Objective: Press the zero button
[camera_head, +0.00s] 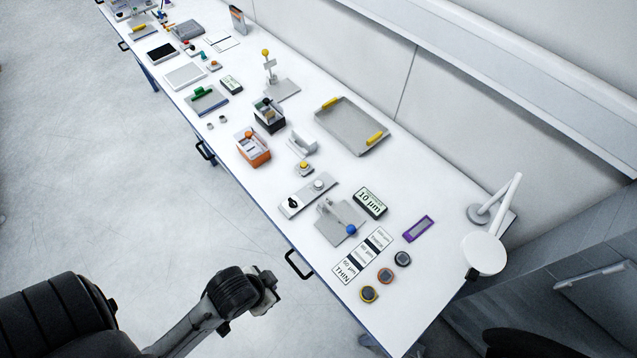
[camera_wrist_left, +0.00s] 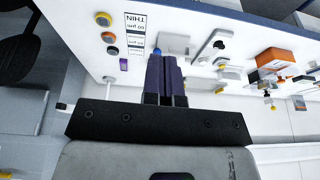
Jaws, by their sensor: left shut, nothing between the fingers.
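No label reading zero is legible. A yellow button (camera_head: 304,167) on a small grey base stands on the table, in front of a grey cradle-like block (camera_head: 302,144). A display reading 10 µm (camera_head: 370,202) lies to its lower right, near a grey stand with a blue ball (camera_head: 350,229). My left gripper (camera_head: 272,284) is off the table's front edge, well apart from the yellow button. In the left wrist view the dark fingers (camera_wrist_left: 166,78) are together and empty, pointing toward the table and hiding part of it. My right gripper is not in view.
Printed cards (camera_head: 362,256) and round discs (camera_head: 385,275) lie toward the right end. A grey tray (camera_head: 350,126) with yellow handles is at the back. An orange bin (camera_head: 253,148) stands left of the button. A table handle (camera_head: 297,264) juts from the front edge near my left gripper.

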